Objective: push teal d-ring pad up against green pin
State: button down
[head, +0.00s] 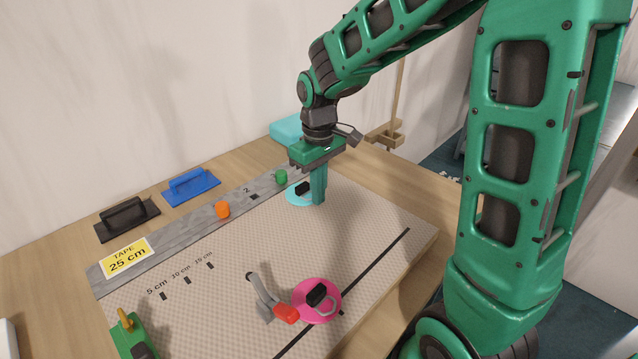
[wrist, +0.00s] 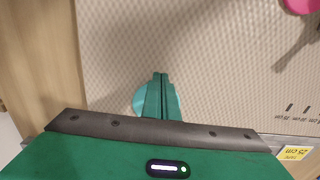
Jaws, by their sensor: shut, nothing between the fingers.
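The teal d-ring pad (head: 294,198) is a round disc with a black block on it. It lies on the beige textured board, near the grey strip. The green pin (head: 281,176) stands on the grey strip, just behind and left of the pad. My gripper (head: 318,201) is shut and empty, pointing down at the right edge of the pad and hiding part of it. I cannot tell whether the fingers touch the pad. In the wrist view the pad (wrist: 141,101) shows on both sides of the shut fingers. The green pin is not visible there.
An orange pin (head: 222,209) stands on the grey strip (head: 180,236). A pink d-ring pad (head: 328,312) lies at the front beside a grey tool with a red tip (head: 286,313). Blue (head: 191,187) and black (head: 127,218) trowels lie behind the strip. The board's middle is clear.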

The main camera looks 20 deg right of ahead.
aim_at(302, 185)
jog(key=shift+w+a, duration=0.3)
jog(key=shift+w, duration=0.3)
jog(key=shift+w+a, duration=0.25)
jog(key=shift+w, duration=0.35)
jog(key=shift+w+a, duration=0.3)
jog(key=shift+w, duration=0.45)
jog(key=shift+w+a, duration=0.3)
jog(key=shift+w, duration=0.45)
jog(key=shift+s, duration=0.1)
